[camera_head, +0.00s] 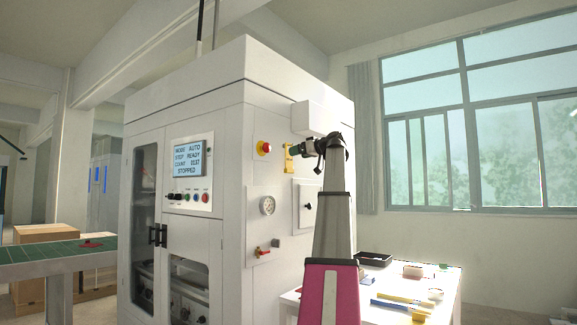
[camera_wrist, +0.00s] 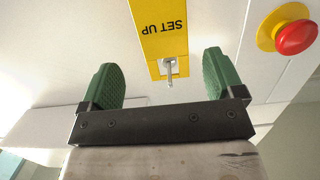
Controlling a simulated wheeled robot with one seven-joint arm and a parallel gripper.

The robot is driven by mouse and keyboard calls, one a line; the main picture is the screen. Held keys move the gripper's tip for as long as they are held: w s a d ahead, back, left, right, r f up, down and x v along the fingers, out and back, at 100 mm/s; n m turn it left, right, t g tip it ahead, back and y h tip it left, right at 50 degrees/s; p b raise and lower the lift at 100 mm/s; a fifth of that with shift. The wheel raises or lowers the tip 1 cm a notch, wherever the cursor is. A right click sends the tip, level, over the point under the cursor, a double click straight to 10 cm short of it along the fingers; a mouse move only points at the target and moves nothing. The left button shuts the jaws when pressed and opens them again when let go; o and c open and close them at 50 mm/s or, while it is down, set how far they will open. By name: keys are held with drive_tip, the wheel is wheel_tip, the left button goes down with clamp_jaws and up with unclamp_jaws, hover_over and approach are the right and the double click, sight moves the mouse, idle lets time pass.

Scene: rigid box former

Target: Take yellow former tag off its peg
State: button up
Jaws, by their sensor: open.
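The yellow former tag (camera_wrist: 160,30) hangs on a metal peg (camera_wrist: 169,70) on the machine's side panel. It carries the words "SET UP", upside down in the wrist view. In the head view the tag (camera_head: 289,158) shows as a small yellow strip right of the red button. My gripper (camera_wrist: 165,78) is open, with one green finger on each side of the tag's peg end. Both fingers appear apart from the tag. In the head view my gripper (camera_head: 297,150) is close to the panel and partly hidden by my wrist.
A red emergency button (camera_wrist: 295,37) on a yellow base is right of my gripper in the wrist view. A gauge (camera_head: 267,206) and a red-handled valve (camera_head: 262,251) sit lower on the panel. A table (camera_head: 445,300) with several small items stands at right.

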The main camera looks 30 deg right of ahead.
sight(289, 168)
drive_tip(key=shift+a+x, duration=0.2)
drive_tip(key=shift+x, duration=2.6)
drive_tip(key=shift+s, duration=0.1)
drive_tip(key=c, duration=1)
